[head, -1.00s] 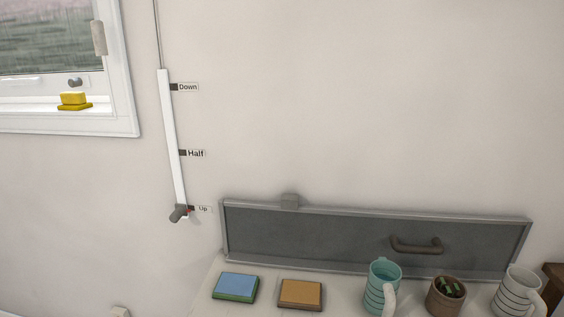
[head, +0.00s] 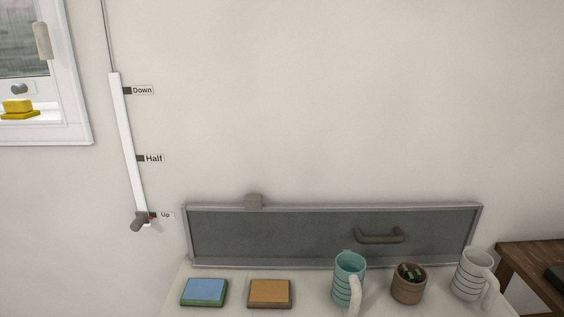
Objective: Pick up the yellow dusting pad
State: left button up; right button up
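The yellow dusting pad (head: 19,109) sits on the white window sill at the far left of the head view. It has a wide flat base and a smaller block on top, and its left end is close to the picture edge. Neither of my grippers shows in this view, so I cannot see where they are relative to the pad.
A white vertical slide (head: 127,145) with Down, Half and Up labels is on the wall, its knob (head: 140,223) at Up. A grey panel (head: 310,236) with a handle stands behind a blue-green pad (head: 204,292), an orange-brown pad (head: 269,292), a teal mug (head: 349,277), a brown pot (head: 408,288) and a white mug (head: 470,277). A wooden table (head: 525,265) is at right.

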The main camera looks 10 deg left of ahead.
aim_at(15, 108)
jog(key=u, duration=1.6)
